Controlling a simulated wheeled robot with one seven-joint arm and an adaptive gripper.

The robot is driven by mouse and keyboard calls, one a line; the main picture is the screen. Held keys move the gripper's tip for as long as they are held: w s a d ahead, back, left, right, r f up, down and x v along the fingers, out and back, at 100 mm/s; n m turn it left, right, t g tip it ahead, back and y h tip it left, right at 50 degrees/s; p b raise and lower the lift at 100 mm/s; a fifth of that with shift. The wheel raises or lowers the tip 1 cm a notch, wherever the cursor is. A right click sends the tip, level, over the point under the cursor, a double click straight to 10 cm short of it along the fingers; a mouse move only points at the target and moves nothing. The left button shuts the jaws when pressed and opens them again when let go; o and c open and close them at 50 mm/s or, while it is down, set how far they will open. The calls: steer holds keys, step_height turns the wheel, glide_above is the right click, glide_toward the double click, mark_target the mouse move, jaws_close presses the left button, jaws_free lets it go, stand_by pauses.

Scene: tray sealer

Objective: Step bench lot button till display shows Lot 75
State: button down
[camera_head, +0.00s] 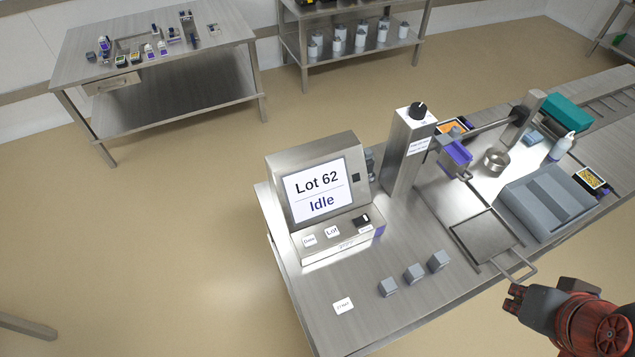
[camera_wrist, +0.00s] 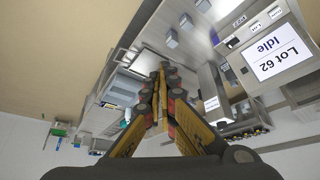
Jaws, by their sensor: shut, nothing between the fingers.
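The display (camera_head: 317,191) on the bench console reads "Lot 62" above "Idle". It also shows, turned over, in the wrist view (camera_wrist: 277,56). The button labelled "Lot" (camera_head: 332,231) sits on the sloped panel below the display, between a button labelled "Date" (camera_head: 309,240) and a black-and-white switch (camera_head: 363,219). My gripper (camera_head: 514,297) is at the lower right, beyond the bench's front edge and well apart from the console. Its fingers are closed together with nothing between them, as the wrist view (camera_wrist: 163,72) shows.
Several grey blocks (camera_head: 414,272) stand on the bench between the console and my gripper. A post with a black knob (camera_head: 410,150), a framed plate with a handle (camera_head: 484,238) and a large grey block (camera_head: 548,203) are to the right. The floor left of the bench is clear.

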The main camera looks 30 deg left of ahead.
steer(key=w+a+f+n+g+y+p, duration=0.15)
steer(key=a+f+n, duration=0.25)
steer(key=a+f, duration=0.65)
steer(key=w+a+f+n+g+p, duration=0.1)
steer(key=w+a+f+n+p, duration=0.15)
steer(key=a+f, duration=0.85)
steer(key=w+a+f+n+g+y+p, duration=0.1)
steer(key=a+f+n+p, duration=0.3)
steer(key=a+f, duration=0.65)
steer(key=w+a+f+n+t, duration=0.1)
steer(key=w+a+n+t, duration=0.15)
steer(key=w+a, duration=0.35)
steer(key=w+a+r+n+t+y, duration=0.2)
steer(key=w+a+r+t, duration=0.1)
steer(key=w+r, duration=0.2)
steer(key=shift+w+n+b, duration=0.3)
steer(key=shift+w+b, duration=0.15)
steer(key=shift+w, duration=0.55)
steer(key=shift+a+y, duration=0.1)
steer(key=shift+y, duration=0.15)
